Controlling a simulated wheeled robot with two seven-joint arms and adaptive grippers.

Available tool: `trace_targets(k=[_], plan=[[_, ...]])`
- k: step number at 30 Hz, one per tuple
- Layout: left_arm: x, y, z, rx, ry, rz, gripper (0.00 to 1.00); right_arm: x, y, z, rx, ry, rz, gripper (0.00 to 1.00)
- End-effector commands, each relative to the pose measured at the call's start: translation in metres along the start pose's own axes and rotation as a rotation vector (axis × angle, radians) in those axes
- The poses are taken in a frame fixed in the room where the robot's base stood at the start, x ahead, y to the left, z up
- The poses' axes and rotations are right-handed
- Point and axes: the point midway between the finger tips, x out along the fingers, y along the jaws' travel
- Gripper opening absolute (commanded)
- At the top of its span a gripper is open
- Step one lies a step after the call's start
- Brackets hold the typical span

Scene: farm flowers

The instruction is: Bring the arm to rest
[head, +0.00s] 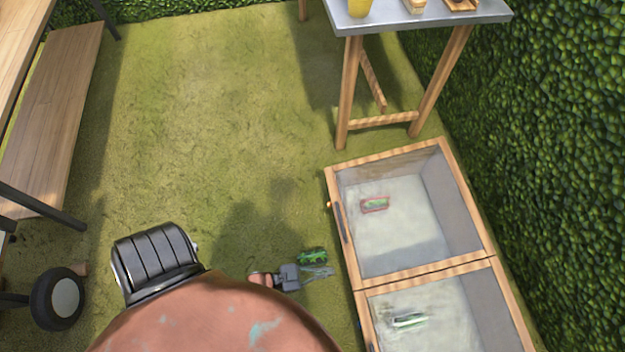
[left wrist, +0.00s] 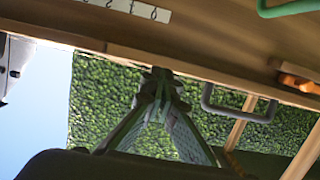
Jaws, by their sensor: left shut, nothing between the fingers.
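My left gripper (head: 322,272) is low in the head view, just left of the wooden cold frame (head: 331,180). In the left wrist view its two fingers (left wrist: 158,76) meet at their tips, with nothing between them. The tips show against the edge of a wooden frame, and I cannot tell whether they touch it. My rounded arm part covers the bottom of the head view. My right gripper is in neither view.
Two glazed lids hold a red-rimmed item (head: 374,205) and a pale green one (head: 408,320) behind or on them. A grey-topped table (head: 430,16) stands behind. A bench (head: 50,120) and a wheel (head: 58,298) are left. The middle grass is clear. A hedge (head: 550,150) borders the right.

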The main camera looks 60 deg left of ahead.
Motion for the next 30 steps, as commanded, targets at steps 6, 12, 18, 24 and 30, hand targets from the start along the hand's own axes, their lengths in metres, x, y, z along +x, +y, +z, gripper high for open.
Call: trace_targets(k=[6,12,18,24,30], plan=[[-0.027,0.000,0.025,-0.001,-0.002,0.001,0.00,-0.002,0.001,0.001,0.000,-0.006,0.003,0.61],[-0.036,-0.001,0.032,0.000,0.001,0.000,0.00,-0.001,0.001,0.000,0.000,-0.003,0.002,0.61],[-0.036,-0.001,0.032,0.000,0.001,0.000,0.00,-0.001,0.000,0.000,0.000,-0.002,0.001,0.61],[-0.033,-0.008,0.037,-0.004,-0.071,-0.025,0.00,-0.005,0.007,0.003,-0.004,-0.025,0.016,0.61],[-0.038,-0.034,0.046,-0.027,-0.308,-0.099,0.00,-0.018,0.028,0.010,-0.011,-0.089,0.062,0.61]])
